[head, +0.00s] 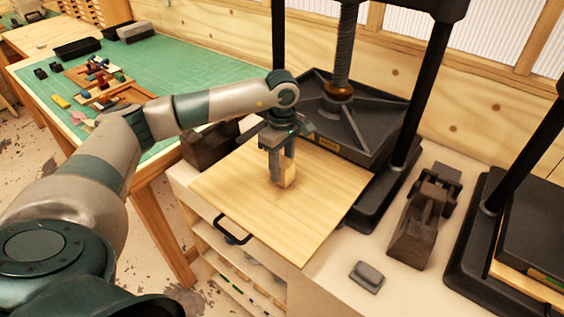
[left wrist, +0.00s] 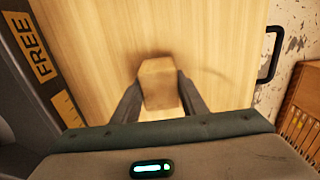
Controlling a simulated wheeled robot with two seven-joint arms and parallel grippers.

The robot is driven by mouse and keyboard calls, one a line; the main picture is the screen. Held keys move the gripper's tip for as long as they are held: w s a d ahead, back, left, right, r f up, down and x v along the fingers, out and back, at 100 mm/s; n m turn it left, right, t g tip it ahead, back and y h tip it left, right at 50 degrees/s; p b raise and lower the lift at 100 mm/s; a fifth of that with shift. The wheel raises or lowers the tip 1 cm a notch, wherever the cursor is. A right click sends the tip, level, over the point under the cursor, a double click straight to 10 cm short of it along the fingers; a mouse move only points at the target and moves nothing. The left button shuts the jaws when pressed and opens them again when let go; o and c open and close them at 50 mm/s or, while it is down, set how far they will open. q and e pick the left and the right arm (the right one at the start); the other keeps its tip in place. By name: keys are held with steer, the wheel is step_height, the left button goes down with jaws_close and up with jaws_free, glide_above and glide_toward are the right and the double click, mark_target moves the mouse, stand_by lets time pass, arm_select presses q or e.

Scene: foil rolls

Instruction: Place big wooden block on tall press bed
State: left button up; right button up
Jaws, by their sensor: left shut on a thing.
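A light wooden block (head: 288,174) is held upright between the fingers of my left gripper (head: 280,170). In the left wrist view, the block (left wrist: 160,82) sits between the two dark fingertips. It is over the flat wooden board (head: 240,195), which has a black handle (head: 233,232) and sticks out in front of the tall press (head: 345,110). A soft shadow lies close by the block; I cannot tell whether it touches the board. The press has a dark ribbed platen and a thick screw. My right gripper is not in view.
Dark metal pieces stand left of the press (head: 205,145) and right of it (head: 425,215). A small grey block (head: 367,277) lies on the bench at the front. A second press (head: 520,240) is at the right. A green mat (head: 160,65) holds tools and trays.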

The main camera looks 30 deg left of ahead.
mark_target(282, 161)
arm_select(q)
steer(key=shift+f+b, duration=0.25)
steer(key=shift+b, duration=0.1)
steer(key=o, duration=1.1)
steer(key=shift+r, duration=0.25)
steer(key=shift+r, duration=0.3)
step_height(282, 161, up, 10)
steer(key=b, duration=0.4)
steer(key=shift+r+b, duration=0.15)
steer(key=shift+b, duration=0.15)
steer(key=shift+r, duration=0.5)
